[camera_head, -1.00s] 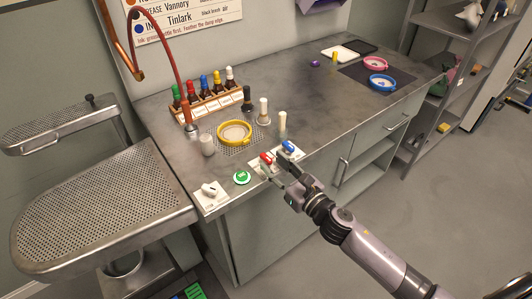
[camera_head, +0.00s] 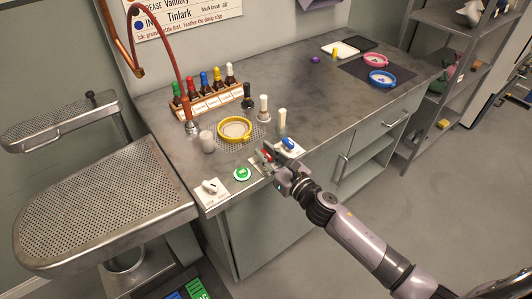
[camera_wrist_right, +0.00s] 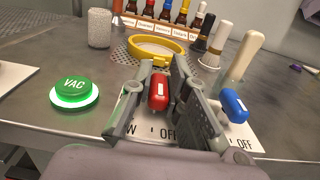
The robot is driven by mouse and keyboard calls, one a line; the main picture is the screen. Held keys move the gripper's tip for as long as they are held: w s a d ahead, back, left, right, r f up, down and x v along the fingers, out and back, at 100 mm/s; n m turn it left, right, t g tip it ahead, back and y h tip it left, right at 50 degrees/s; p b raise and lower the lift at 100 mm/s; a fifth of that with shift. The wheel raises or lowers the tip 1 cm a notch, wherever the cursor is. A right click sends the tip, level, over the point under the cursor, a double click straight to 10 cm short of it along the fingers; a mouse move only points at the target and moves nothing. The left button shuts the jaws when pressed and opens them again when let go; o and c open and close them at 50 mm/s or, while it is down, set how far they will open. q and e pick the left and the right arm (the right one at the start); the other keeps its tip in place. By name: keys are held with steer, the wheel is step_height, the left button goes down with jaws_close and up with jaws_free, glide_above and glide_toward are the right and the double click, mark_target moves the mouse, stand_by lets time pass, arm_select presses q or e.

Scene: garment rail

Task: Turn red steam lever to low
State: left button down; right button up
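The red steam lever (camera_wrist_right: 159,90) sits on a white plate at the counter's front edge. In the right wrist view it stands between the two fingers of my right gripper (camera_wrist_right: 160,95), with a visible gap at least on the right side. "OFF" and a "W" show on the plate below it. In the head view my right gripper (camera_head: 268,158) is over the red lever and hides most of it. The fingers are apart; I cannot see them pressing on the lever. My left gripper is not in view.
A blue lever (camera_wrist_right: 234,105) on its own plate stands close to the right of my fingers. A lit green VAC button (camera_wrist_right: 74,91) and a white knob (camera_head: 209,187) are to the left. A yellow-rimmed screen (camera_head: 235,130) and a rack of bottles (camera_head: 205,98) lie behind.

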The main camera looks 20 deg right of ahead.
jaws_close()
steer(key=shift+m+h, duration=0.3)
steer(key=m+t+h+b, duration=0.1)
steer(key=m+h, duration=0.2)
steer(key=h, duration=0.2)
steer(key=shift+a+f, duration=0.1)
steer(key=m+h+b, duration=0.1)
steer(key=m+h, duration=0.1)
steer(key=h, duration=0.1)
steer(key=m+g+h, duration=0.1)
steer(key=m+h, duration=0.2)
steer(key=h, duration=0.1)
steer(key=shift+h+b, duration=0.3)
steer(key=shift+b, duration=0.1)
steer(key=shift+g+h, duration=0.3)
steer(key=o, duration=0.6)
jaws_free()
